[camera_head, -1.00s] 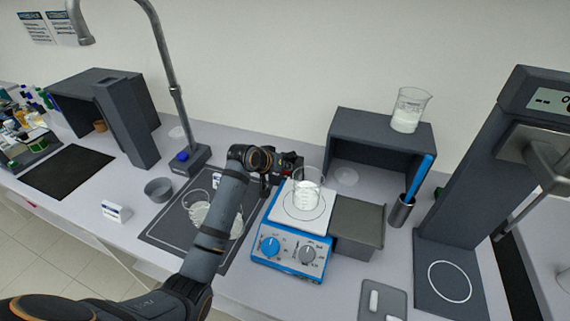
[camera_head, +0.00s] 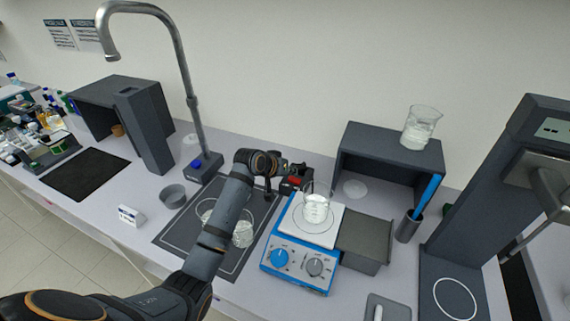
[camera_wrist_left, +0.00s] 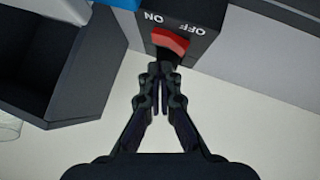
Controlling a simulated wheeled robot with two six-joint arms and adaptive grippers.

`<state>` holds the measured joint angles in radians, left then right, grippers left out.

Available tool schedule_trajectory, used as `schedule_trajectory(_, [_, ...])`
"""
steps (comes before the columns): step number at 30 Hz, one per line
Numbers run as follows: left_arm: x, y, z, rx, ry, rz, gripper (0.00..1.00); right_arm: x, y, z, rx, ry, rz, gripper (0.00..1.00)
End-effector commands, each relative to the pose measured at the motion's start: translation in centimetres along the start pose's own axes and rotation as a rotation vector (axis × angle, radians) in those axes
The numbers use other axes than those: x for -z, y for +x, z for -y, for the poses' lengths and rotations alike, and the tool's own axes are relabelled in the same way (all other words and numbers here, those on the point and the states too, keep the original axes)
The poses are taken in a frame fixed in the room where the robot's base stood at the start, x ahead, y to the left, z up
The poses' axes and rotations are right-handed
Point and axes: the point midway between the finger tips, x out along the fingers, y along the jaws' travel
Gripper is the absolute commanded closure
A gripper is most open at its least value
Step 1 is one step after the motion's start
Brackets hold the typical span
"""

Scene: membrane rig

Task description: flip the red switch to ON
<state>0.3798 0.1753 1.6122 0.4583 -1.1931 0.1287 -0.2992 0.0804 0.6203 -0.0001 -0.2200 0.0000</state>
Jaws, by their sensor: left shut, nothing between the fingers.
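The red switch (camera_wrist_left: 170,41) sits on a dark box (camera_wrist_left: 190,14) marked ON and OFF in the left wrist view. The lettering appears upside down, with ON toward the left and OFF toward the right. I cannot tell which way the rocker is tilted. My left gripper (camera_wrist_left: 162,76) is shut and empty, its fingertips close to the switch; contact is unclear. In the head view the red switch (camera_head: 294,181) shows behind the blue hotplate (camera_head: 300,262), with my left gripper (camera_head: 290,168) beside it. My right gripper is not in view.
A glass beaker (camera_head: 316,208) stands on the hotplate's white top, close to the switch. A dark shelf (camera_head: 385,150) with another beaker (camera_head: 421,127) stands behind right. A tall faucet (camera_head: 185,85) rises behind left. Glassware (camera_head: 243,234) lies under my left arm.

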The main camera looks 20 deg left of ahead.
Motion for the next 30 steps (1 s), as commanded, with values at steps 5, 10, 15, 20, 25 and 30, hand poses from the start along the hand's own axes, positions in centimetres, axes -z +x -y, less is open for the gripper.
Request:
schedule_trajectory(5, [1.3,-3.2,-0.9,0.003,0.003,-0.005,1.00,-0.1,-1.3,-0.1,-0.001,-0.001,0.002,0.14])
schedule_trajectory(10, [1.3,-7.1,-1.8,0.002,0.003,-0.004,1.00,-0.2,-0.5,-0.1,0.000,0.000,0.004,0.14])
schedule_trajectory(15, [1.3,-9.7,-2.4,0.002,0.001,-0.003,1.00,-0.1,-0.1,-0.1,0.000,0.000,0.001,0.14])
schedule_trajectory(20, [1.2,-10.7,-2.7,0.002,-0.001,-0.001,1.00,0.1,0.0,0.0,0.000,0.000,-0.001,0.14])
schedule_trajectory(25, [1.2,-10.8,-2.7,0.001,-0.001,-0.001,1.00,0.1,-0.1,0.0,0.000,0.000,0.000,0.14])
schedule_trajectory(30, [1.3,-10.8,-2.8,0.001,-0.001,-0.001,1.00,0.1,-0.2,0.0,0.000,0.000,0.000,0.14])
